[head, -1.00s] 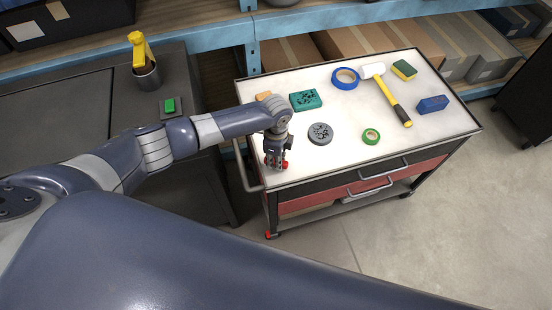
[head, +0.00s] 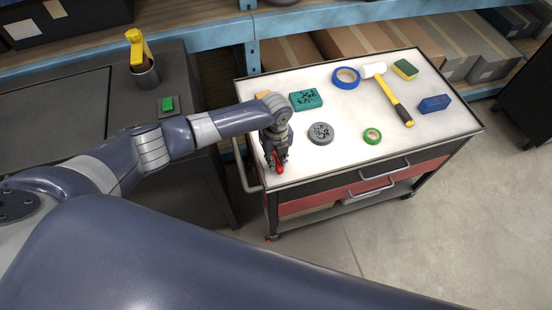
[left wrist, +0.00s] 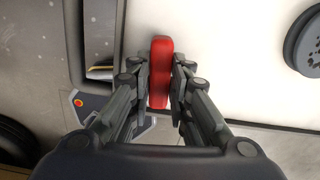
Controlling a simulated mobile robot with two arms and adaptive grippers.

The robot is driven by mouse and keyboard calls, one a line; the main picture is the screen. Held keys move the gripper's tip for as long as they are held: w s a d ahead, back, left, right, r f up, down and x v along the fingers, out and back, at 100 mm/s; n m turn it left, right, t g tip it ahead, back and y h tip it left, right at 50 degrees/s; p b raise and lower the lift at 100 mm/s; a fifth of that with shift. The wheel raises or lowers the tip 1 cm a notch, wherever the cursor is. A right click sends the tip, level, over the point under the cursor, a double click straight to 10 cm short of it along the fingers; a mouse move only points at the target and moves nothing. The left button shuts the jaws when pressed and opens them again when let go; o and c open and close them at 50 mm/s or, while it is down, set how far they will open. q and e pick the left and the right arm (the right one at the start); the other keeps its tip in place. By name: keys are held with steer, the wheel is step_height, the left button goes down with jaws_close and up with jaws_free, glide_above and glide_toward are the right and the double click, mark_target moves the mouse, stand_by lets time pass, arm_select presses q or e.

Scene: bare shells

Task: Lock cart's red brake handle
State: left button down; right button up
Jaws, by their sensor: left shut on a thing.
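The red brake handle (head: 280,169) is at the front left corner of the cart (head: 225,160). In the left wrist view the handle (left wrist: 160,72) is a red bar standing upright in the picture, between the two fingers. My left gripper (head: 276,160), also in the left wrist view (left wrist: 160,85), points down over that corner and is shut on the handle. The fingers hide part of the handle, and its pivot cannot be made out. My right gripper is not in view.
A dark bench (head: 60,110) stands left. Floor in front is clear.

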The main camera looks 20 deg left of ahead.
mark_target(276, 160)
arm_select(q)
steer(key=shift+m, duration=0.6)
steer(key=shift+r, duration=0.1)
steer(key=c, duration=1.5)
jaws_free()
step_height(276, 160, up, 12)
